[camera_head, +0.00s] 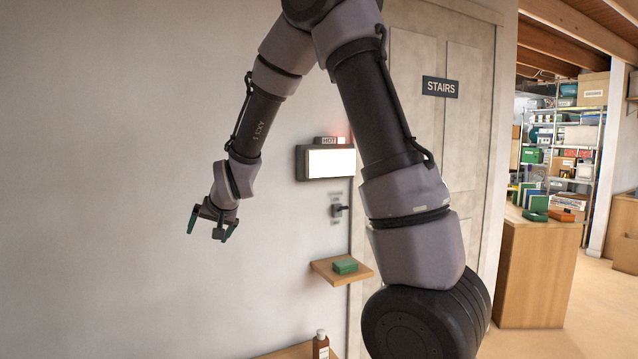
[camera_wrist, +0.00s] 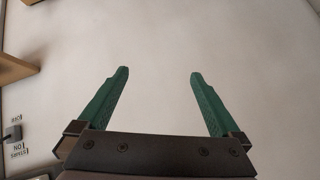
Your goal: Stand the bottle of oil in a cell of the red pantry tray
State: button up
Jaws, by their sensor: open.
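My gripper (camera_head: 211,226) hangs at the left in the head view, pointing down in front of the pale wall. Its green fingers are apart, with nothing between them; the wrist view shows the same empty gap (camera_wrist: 158,75). A small brown bottle (camera_head: 320,346) with a pale cap and a label stands upright at the bottom edge of the head view, lower than my gripper and to its right. I cannot tell whether it holds oil. Its lower part is cut off by the frame. I see no red pantry tray for certain.
A wooden surface (camera_head: 290,352) shows beside the bottle. A small wall shelf (camera_head: 326,275) holds a green box (camera_head: 345,266). A lit panel (camera_head: 330,162) and a switch (camera_head: 340,210) are on the wall by the door (camera_head: 418,70). A wooden counter (camera_head: 535,275) stands right; floor there is clear.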

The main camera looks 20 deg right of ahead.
jog(key=s+d+r, duration=0.5)
jog(key=d+r, duration=0.1)
jog(key=r, duration=0.2)
jog(key=s+d+r, duration=0.2)
jog(key=s+d, duration=0.2)
jog(key=s, duration=0.4)
jog(key=s+d+r+m+g, duration=0.1)
jog(key=s+d+r, duration=0.2)
jog(key=s, duration=0.5)
jog(key=s+d+r+h, duration=0.1)
jog(key=s+d+r, duration=0.2)
jog(key=s+d, duration=0.2)
jog(key=s, duration=0.3)
jog(key=shift+d+r+m+g, duration=0.25)
jog(key=shift+d+m+g, duration=0.05)
jog(key=shift+d+m, duration=0.1)
